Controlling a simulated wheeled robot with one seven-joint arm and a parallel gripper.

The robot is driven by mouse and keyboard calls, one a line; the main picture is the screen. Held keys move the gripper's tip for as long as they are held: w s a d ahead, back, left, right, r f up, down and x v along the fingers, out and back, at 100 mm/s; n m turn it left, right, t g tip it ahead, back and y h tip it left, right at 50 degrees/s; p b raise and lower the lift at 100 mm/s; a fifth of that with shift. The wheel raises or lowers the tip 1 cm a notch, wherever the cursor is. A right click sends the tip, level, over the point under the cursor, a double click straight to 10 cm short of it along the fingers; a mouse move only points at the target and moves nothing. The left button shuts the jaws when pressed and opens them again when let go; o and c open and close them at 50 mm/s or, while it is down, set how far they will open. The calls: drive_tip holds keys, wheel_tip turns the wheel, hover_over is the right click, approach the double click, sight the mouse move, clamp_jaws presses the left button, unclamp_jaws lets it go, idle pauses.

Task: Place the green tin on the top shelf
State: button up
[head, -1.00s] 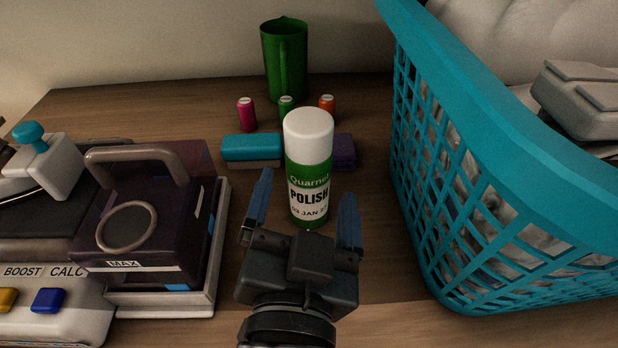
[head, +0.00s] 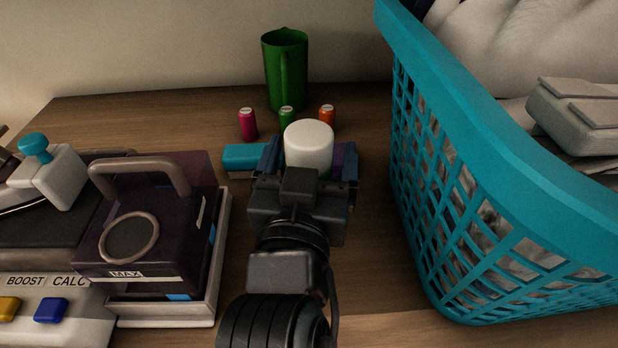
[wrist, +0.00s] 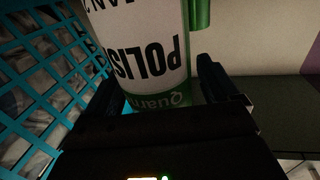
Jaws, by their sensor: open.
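The green tin is a polish can with a white cap (head: 308,145); it stands upright on the wooden surface. In the head view my gripper hides most of its body. In the wrist view its white label (wrist: 145,45) fills the upper middle, with the lettering upside down. My gripper (head: 308,160) is open, with one blue-grey finger on each side of the can. The wrist view also shows the can between the fingers; whether they touch it I cannot tell. No top shelf can be made out.
A turquoise basket (head: 470,150) stands close on the right. Behind the can are a green jug (head: 284,70), pink (head: 247,124), green (head: 286,117) and orange (head: 327,117) spools, and a turquoise block (head: 240,156).

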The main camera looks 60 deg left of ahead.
drive_tip(key=shift+c, duration=0.3)
drive_tip(key=c, duration=1.2)
drive_tip(key=shift+r, duration=0.1)
drive_tip(key=shift+c, duration=0.6)
